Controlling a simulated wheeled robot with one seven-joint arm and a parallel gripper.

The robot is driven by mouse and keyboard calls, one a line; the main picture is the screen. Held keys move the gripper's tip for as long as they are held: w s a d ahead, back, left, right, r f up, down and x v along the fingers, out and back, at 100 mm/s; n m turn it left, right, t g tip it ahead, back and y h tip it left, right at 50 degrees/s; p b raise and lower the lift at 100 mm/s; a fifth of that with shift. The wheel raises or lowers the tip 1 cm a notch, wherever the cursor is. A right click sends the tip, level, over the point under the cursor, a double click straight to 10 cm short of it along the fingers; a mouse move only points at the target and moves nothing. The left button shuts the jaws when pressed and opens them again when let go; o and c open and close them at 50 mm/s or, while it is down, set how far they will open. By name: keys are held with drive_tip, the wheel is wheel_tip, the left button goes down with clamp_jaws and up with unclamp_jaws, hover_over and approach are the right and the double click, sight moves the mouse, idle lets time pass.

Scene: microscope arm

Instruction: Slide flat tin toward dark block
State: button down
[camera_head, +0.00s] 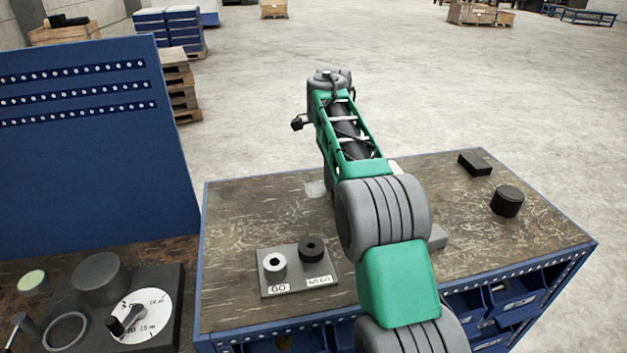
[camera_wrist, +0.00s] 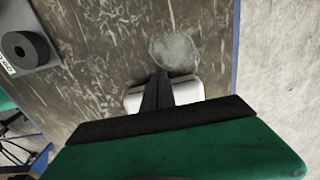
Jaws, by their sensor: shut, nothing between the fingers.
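A pale flat piece with rounded corners, which I take for the flat tin (camera_wrist: 188,90), lies on the bench in the wrist view. My gripper (camera_wrist: 159,76) is shut and empty. Its dark fingers cross in front of the tin's middle and hide it; I cannot tell whether they touch it. In the head view my arm covers most of that spot, and only a pale sliver, likely the tin (camera_head: 396,167), shows beside the arm. The dark block (camera_head: 475,162) is a low black box near the bench's far right corner, well to the right of my gripper.
A black cylinder (camera_head: 507,201) stands in front of the dark block. A grey block (camera_head: 438,237) sits partly behind my arm. A gauge plate (camera_head: 300,283) with two rings lies at front left. A round pale patch (camera_wrist: 174,53) marks the bench. Bare bench lies between arm and block.

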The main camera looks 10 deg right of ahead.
sight(402, 171)
drive_tip(key=d+p, duration=0.6)
drive_tip(key=d, duration=1.4)
drive_tip(key=shift+d, duration=0.2)
